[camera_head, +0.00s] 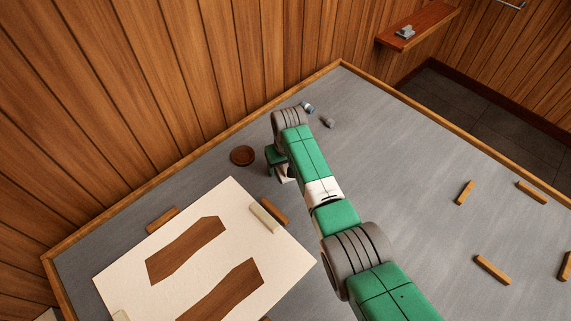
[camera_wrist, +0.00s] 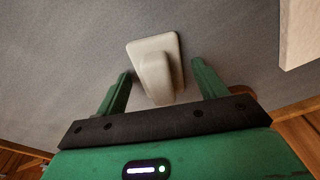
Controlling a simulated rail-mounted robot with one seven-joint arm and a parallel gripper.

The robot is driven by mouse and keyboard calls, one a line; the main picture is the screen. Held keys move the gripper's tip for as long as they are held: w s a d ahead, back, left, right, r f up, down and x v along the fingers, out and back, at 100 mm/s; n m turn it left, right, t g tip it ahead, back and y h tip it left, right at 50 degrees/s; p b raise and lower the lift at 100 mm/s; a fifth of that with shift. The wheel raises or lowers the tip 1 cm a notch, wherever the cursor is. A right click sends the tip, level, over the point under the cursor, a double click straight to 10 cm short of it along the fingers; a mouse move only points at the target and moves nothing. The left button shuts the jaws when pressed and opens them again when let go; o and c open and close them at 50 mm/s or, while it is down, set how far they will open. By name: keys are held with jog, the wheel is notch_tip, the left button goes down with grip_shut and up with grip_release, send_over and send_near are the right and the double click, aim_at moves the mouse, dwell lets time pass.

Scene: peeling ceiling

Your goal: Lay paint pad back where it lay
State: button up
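The paint pad (camera_wrist: 154,49) appears to be the pale beige block with a raised handle in the wrist view. It lies on the grey surface between my gripper's two green fingers. My gripper (camera_wrist: 161,70) is open, with a gap between each finger and the handle. In the head view, my gripper (camera_head: 279,166) points down at the grey table, right of a round brown disc. A pale bit of the pad (camera_head: 288,174) seems to show beside it; the arm hides the rest.
A cream sheet (camera_head: 215,265) with brown cut-outs lies at front left, with a cream bar (camera_head: 264,217) and wooden blocks at its edges. The brown disc (camera_head: 242,155) is near my gripper. Two small cylinders (camera_head: 327,122) lie behind. Several wooden blocks (camera_head: 493,270) lie at right.

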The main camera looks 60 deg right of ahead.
notch_tip(320, 180, up, 12)
jog(key=s+a+p, duration=0.1)
jog(key=p, duration=0.4)
jog(key=shift+p, duration=0.3)
jog(key=shift+r, duration=0.1)
